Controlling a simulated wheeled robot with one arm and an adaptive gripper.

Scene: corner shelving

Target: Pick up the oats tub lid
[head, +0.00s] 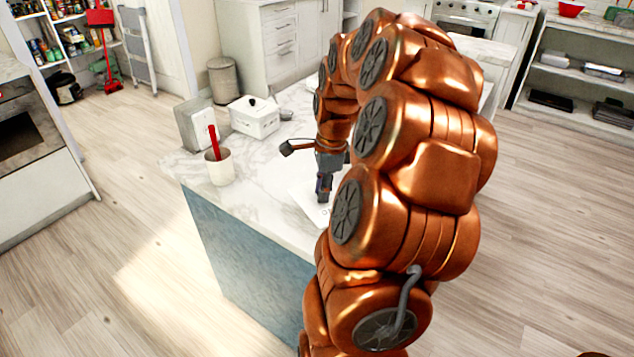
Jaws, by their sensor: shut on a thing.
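A white item (307,202) with faint dark lettering lies right beside and below the fingertips. My arm hides part of it. I cannot tell whether it is the oats tub or whether the fingers touch it. I cannot clearly pick out the oats tub lid; it may be hidden by the fingers or my arm.
The marble counter (240,180) holds a cup (219,168) with a red-handled utensil, a white lidded box (254,118) and a grey-white upright block (201,122). A grey bin (223,78) stands on the floor behind. Counter space left of my gripper is clear.

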